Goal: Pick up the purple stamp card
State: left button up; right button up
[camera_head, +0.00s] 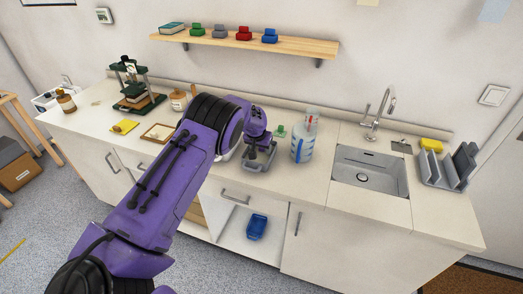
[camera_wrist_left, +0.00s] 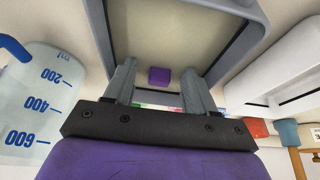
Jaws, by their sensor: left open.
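A small purple piece (camera_wrist_left: 159,75), which looks like the stamp card, lies inside a grey-rimmed tray (camera_wrist_left: 242,48) in the left wrist view. My left gripper (camera_wrist_left: 160,84) is open, with one grey finger on each side of the purple piece in that view. Nothing is between the fingers that I can tell is held. In the head view my left gripper (camera_head: 260,156) points down at the grey tray (camera_head: 282,166) on the counter. The purple piece is not visible there, hidden by my arm and gripper. My right gripper is not in view.
A measuring jug (camera_head: 302,148) stands on the counter (camera_head: 330,192) just right of the tray. It also shows in the left wrist view (camera_wrist_left: 40,95). A sink (camera_head: 370,172) and grey rack (camera_head: 452,168) are further right. A small press (camera_head: 135,88) is at the left.

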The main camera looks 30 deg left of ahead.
pick_arm(q)
grip_shut()
